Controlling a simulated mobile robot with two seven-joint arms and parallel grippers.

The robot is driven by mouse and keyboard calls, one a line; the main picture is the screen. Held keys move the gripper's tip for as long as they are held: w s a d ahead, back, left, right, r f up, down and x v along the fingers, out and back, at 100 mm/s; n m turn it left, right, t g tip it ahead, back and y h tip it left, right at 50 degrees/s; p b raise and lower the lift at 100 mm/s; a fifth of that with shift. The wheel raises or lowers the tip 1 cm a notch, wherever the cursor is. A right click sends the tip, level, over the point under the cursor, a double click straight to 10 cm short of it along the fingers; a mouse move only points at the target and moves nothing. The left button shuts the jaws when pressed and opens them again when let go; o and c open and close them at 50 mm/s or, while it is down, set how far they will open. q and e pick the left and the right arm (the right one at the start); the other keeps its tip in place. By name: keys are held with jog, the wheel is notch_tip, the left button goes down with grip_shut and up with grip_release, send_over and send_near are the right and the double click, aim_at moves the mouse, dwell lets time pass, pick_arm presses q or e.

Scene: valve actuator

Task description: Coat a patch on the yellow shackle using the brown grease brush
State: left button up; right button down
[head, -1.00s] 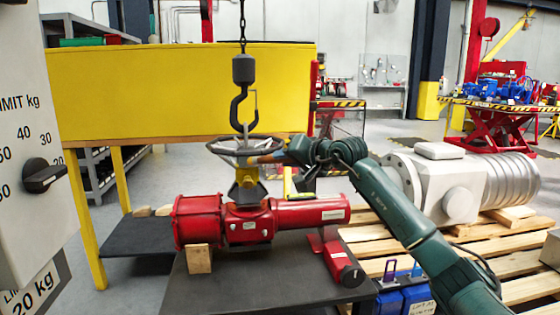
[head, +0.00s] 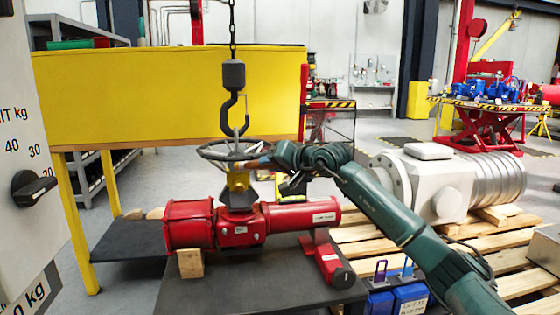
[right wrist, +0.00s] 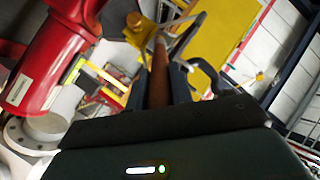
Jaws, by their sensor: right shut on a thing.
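The yellow shackle (head: 238,182) sits on top of the red actuator (head: 240,226), below a grey ring and hook. It also shows at the top of the right wrist view (right wrist: 178,42). My right gripper (head: 268,161) is beside it on the right, shut on the brown grease brush (head: 255,163). In the right wrist view the brush's brown handle (right wrist: 159,75) stands between the dark fingers and points at the shackle. The bristle end is close to the yellow surface, but I cannot tell whether it touches. My left gripper is out of view.
A black hook (head: 232,105) hangs on a chain above the grey ring (head: 212,150). The actuator lies on a dark tabletop (head: 240,282) with a wooden block (head: 190,263). A pallet with a silver machine (head: 435,190) is at right, and a scale panel (head: 20,160) at left.

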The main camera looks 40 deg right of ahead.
jog(key=shift+s+d+r+p, duration=0.2)
jog(key=shift+s+d+p, duration=0.2)
jog(key=shift+d+p, duration=0.25)
jog(key=shift+w+a+f, duration=0.1)
jog(key=shift+w+a, duration=0.25)
jog(key=shift+a, duration=0.2)
jog(key=a, duration=0.1)
jog(key=w+a, duration=0.1)
jog(key=shift+w+a+p, duration=0.2)
jog(key=shift+a+p, duration=0.15)
jog(key=shift+a, duration=0.05)
dwell(1.1)
